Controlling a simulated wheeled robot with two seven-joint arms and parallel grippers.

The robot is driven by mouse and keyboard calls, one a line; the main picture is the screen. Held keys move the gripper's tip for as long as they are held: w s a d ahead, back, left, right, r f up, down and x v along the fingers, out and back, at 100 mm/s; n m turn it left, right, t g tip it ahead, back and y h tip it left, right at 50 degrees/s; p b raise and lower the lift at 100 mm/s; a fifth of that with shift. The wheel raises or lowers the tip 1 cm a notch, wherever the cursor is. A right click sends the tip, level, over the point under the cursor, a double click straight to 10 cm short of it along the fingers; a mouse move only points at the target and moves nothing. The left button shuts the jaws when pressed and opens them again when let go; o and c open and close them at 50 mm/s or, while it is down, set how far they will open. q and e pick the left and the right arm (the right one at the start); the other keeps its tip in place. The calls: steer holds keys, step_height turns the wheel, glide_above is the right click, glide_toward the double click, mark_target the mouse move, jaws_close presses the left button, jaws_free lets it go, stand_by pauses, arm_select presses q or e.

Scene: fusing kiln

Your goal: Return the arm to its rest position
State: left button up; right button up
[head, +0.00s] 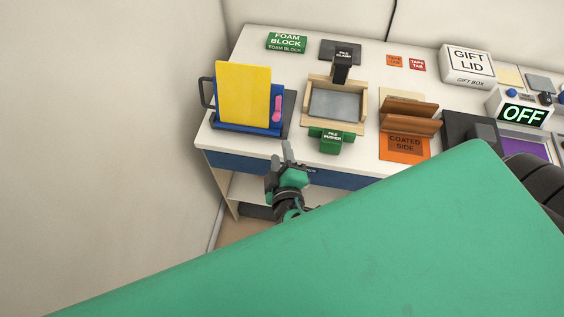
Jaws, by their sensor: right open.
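My right gripper (282,157) shows just in front of the table's front edge, near the middle of the picture. Its grey fingers point up toward the table and stand apart, with nothing seen between them. It is below and left of the green pile pusher (332,140) and right of the blue holder (235,122). I cannot tell how far it is from the table edge. A large green surface, part of my own body, hides the lower right. My left gripper is not in view.
The white table (312,62) carries a yellow panel (243,92), a wooden tray (363,104), a foam block (286,42), a brown wooden stand (410,108), a gift lid box (466,66) and an OFF display (523,115). A wall closes the left side.

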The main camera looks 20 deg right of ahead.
steer(key=shift+s+a+r, duration=0.15)
steer(key=shift+s, duration=0.4)
steer(key=s+f+g+y, duration=0.1)
steer(key=s+f+g, duration=0.15)
steer(key=f, duration=0.95)
steer(key=s+f+g+y, duration=0.2)
steer(key=f+g, duration=0.1)
steer(key=f, duration=1)
steer(key=s+f+g+y, duration=0.1)
steer(key=s+f+g, duration=0.15)
steer(key=f, duration=0.95)
steer(key=s+d+f+m+g, duration=0.3)
steer(key=s+d+f, duration=0.2)
steer(key=s+f, duration=0.5)
steer(key=s+d+f+m+g, duration=0.3)
steer(key=s+d+f, duration=0.3)
steer(key=s+f, duration=0.5)
steer(key=s, duration=0.4)
steer(key=shift+s+f+y, duration=0.2)
steer(key=shift+f+y, duration=0.1)
